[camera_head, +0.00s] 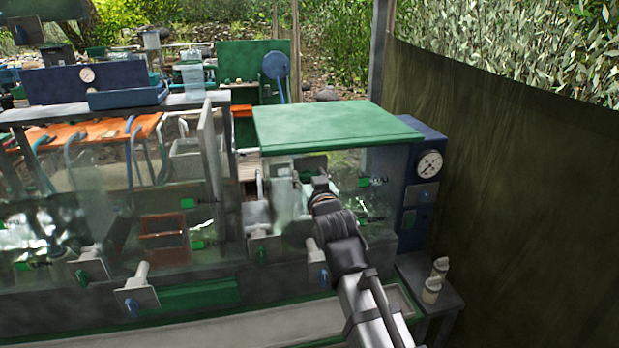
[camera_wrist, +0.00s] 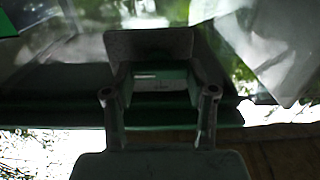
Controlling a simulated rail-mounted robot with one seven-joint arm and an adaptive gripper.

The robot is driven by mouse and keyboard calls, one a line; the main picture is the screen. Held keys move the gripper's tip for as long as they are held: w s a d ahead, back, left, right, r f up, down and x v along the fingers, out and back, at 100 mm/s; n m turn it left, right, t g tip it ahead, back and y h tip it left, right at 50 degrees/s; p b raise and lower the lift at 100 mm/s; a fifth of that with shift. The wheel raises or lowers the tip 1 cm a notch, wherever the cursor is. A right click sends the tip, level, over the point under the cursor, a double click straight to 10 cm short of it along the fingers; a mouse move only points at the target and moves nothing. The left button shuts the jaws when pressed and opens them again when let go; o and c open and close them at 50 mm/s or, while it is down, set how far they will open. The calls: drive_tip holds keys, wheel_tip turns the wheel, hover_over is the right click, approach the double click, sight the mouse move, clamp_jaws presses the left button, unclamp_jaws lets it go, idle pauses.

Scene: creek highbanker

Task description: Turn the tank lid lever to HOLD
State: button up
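The tank with a green lid (camera_head: 335,125) stands right of centre in the head view, its lid down flat. My gripper (camera_head: 320,184) is in front of the tank's clear front wall, just below the lid's front edge. In the wrist view my gripper (camera_wrist: 160,85) has its two fingers apart, with a gap between them. A grey plate (camera_wrist: 150,43) lies just beyond the fingers; I cannot tell whether they touch it. A green bar with a small pale label shows through the gap. I cannot make out the lid lever or its position for certain.
A blue panel with a round gauge (camera_head: 429,163) is at the tank's right end. A tall dark wall (camera_head: 510,200) closes the right.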

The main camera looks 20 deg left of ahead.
idle(0.4)
drive_tip(key=n, duration=0.4)
drive_tip(key=shift+a+b, duration=0.15)
drive_tip(key=shift+b, duration=0.15)
drive_tip(key=n, duration=0.5)
drive_tip(key=shift+r, duration=0.1)
drive_tip(key=n+p, duration=0.1)
drive_tip(key=n, duration=0.3)
drive_tip(key=shift+a+n+p, duration=0.1)
drive_tip(key=shift+n+p, duration=1.2)
drive_tip(key=shift+n, duration=1.2)
drive_tip(key=o, duration=1.2)
drive_tip(key=shift+f, duration=0.2)
drive_tip(key=shift+c, duration=0.2)
drive_tip(key=shift+s, duration=0.1)
